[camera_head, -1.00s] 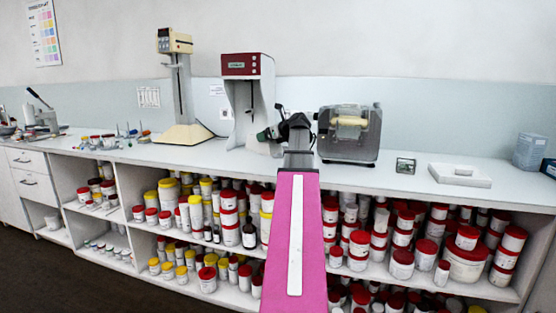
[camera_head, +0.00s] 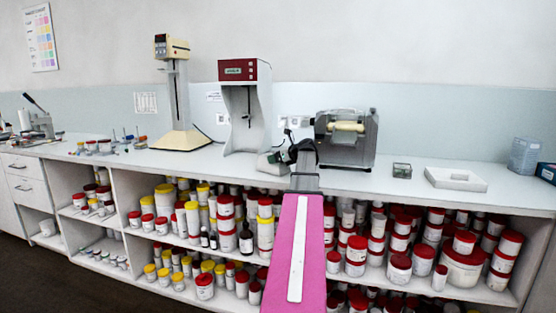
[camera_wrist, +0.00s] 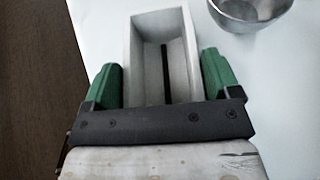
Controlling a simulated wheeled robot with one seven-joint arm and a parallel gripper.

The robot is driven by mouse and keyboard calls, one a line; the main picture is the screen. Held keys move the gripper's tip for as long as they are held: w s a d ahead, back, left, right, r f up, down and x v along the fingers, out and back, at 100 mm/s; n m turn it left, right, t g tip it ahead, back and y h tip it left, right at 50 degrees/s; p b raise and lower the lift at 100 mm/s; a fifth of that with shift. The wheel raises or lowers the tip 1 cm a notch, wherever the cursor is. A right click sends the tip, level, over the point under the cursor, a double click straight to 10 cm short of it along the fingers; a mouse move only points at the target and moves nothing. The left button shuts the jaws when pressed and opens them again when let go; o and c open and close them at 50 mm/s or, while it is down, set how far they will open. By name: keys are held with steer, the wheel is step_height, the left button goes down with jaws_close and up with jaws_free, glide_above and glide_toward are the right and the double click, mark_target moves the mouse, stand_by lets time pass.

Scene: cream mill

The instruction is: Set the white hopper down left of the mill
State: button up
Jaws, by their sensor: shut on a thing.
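The white hopper (camera_wrist: 178,30), an open box with a dark slot inside, sits between the green fingers of my gripper (camera_wrist: 160,68) in the wrist view. The gripper is shut on its sides. In the head view my gripper (camera_head: 285,157) is over the front part of the bench, left of and nearer than the mill (camera_head: 350,152), a grey machine with cream rollers. The hopper is small and hard to make out there. I cannot tell whether its underside touches the bench.
A metal bowl (camera_wrist: 248,12) stands right of the hopper in the wrist view. Behind my gripper is a red-topped device (camera_head: 243,100), with a beige stand (camera_head: 180,138) further left. The bench edge is close.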

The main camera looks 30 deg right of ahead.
steer(key=shift+f, duration=0.2)
steer(key=o, duration=0.8)
steer(key=shift+o, duration=0.2)
steer(key=shift+s+r, duration=0.1)
steer(key=shift+r, duration=0.05)
steer(key=v, duration=1.1)
steer(key=shift+s+d, duration=0.15)
steer(key=shift+s, duration=0.2)
steer(key=shift+r, duration=0.1)
